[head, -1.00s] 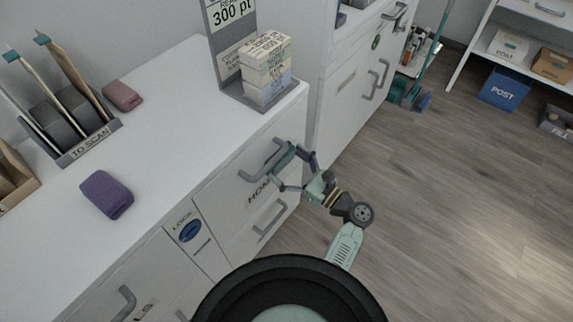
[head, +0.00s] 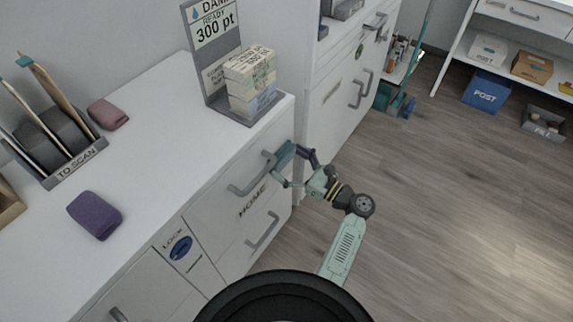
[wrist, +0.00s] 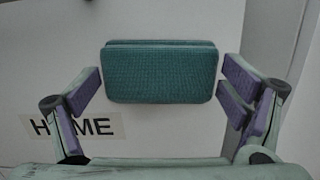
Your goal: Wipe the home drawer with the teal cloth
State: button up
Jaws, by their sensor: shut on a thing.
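The teal cloth (wrist: 160,74) is a folded pad between the purple-padded fingers of my gripper (wrist: 160,92), which is shut on it. In the head view the cloth (head: 284,152) is at the right end of the white home drawer's front (head: 225,207), right of its grey handle (head: 250,176). My gripper (head: 291,168) is just in front of that drawer front. The HOME label shows in full in the head view and partly hidden in the wrist view. I cannot tell whether the cloth touches the drawer.
A grey stand with stacked boxes (head: 250,78) is at the desktop's right end. A purple cloth (head: 95,215) and a pink cloth (head: 107,114) lie on the desktop (head: 150,165). A taller white cabinet (head: 335,105) stands right of the desk.

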aim_at(280, 169)
jog(key=shift+w+d, duration=1)
jog(key=shift+w, duration=0.3)
jog(key=shift+a+r, duration=0.1)
jog(key=s+p, duration=0.1)
jog(key=a+p, duration=0.1)
jog(key=shift+s+a+r+p, duration=0.1)
jog(key=shift+s+a+p, duration=0.05)
jog(key=shift+s+p, duration=0.2)
jog(key=shift+s+a+p, duration=0.35)
jog(key=shift+s+p, duration=0.1)
jog(key=shift+s, duration=0.1)
jog(key=shift+s+a+p, duration=0.65)
jog(key=shift+s+p, duration=0.3)
jog(key=shift+p, duration=0.2)
jog(key=shift+s+a+p, duration=0.3)
jog(key=shift+s, duration=0.15)
jog(key=shift+s+a+f+p, duration=0.2)
jog(key=shift+s+a+p, duration=0.85)
jog(key=shift+s+p, duration=0.15)
